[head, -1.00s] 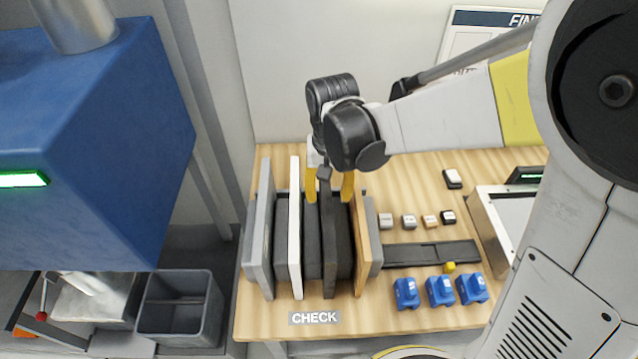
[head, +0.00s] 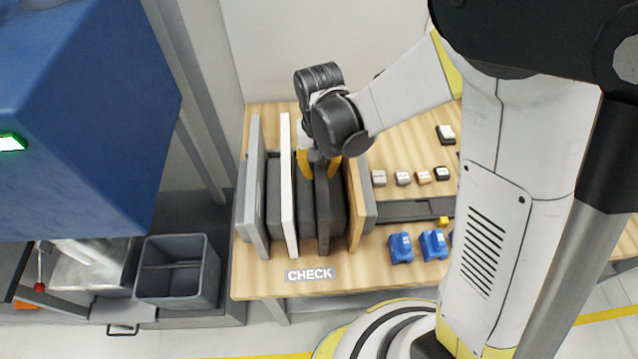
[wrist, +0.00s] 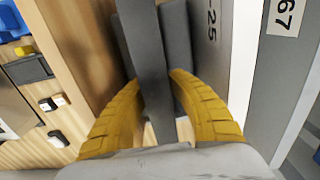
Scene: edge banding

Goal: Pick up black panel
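The black panel (head: 323,215) stands upright on edge in the row of panels on the wooden table. It also shows in the wrist view (wrist: 148,50) as a dark strip between my fingers. My gripper (head: 320,172) comes from above with one yellow finger on each side of the panel's upper edge. In the wrist view the fingertips (wrist: 154,80) lie against both faces, so my gripper looks shut on it. The panel's lower edge seems still down among the rack's dividers; whether it bears on the table is hidden.
A white panel (head: 288,190) stands left of the black one, a wood-coloured panel (head: 356,205) to its right, and a grey panel (head: 252,190) at the far left. Blue blocks (head: 401,248) and small switches (head: 403,178) lie to the right. A CHECK label (head: 310,274) marks the front.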

